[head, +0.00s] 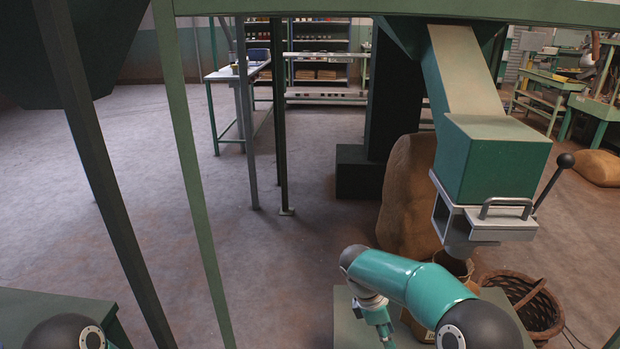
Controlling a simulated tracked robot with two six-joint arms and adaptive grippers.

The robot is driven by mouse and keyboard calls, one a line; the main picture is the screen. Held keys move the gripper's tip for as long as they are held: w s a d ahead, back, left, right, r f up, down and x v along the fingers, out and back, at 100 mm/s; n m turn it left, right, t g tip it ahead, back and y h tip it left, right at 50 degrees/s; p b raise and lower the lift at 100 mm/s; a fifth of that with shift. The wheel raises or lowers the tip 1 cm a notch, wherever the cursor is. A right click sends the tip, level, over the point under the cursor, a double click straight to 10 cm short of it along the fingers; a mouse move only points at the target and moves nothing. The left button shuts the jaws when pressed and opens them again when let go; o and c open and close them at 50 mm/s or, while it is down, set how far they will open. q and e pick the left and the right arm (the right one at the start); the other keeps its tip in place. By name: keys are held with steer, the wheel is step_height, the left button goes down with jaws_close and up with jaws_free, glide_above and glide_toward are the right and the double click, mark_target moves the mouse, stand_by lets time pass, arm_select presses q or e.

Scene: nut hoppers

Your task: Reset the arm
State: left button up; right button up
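My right arm shows at the lower right as a teal link that bends at a dark elbow. A thin grey and teal end part, where my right gripper (384,334) is, hangs down below the elbow and runs to the bottom edge. Its fingers cannot be made out, and nothing is seen held. Only a dark round joint of my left arm shows at the bottom left; my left gripper is out of view.
A green hopper outlet (490,160) with a black-knobbed lever (565,161) hangs at the right. Below are a brown paper bag (418,326), partly hidden by my arm, and a wicker basket (535,305). A big sack (408,200) stands behind. Green posts (190,170) cross the left.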

steer(key=s+d+f+m+g+y, duration=0.3)
steer(key=s+f+g+y, duration=0.1)
steer(key=s+f, duration=1.15)
steer(key=s+a+f+m+t+y, duration=0.1)
steer(key=s+a+m+t+y, duration=0.1)
steer(key=s+a+m, duration=0.4)
steer(key=s+a+f+m+t+y, duration=0.2)
steer(key=s+a+m+y, duration=0.1)
steer(key=s+m, duration=0.5)
step_height(320, 180, up, 22)
steer(key=w+m+t+p, duration=0.1)
steer(key=w+p, duration=0.1)
steer(key=p, duration=2)
steer(key=shift+d+m+t+h, duration=0.3)
steer(key=shift+d, duration=0.05)
steer(key=shift+w+f, duration=0.1)
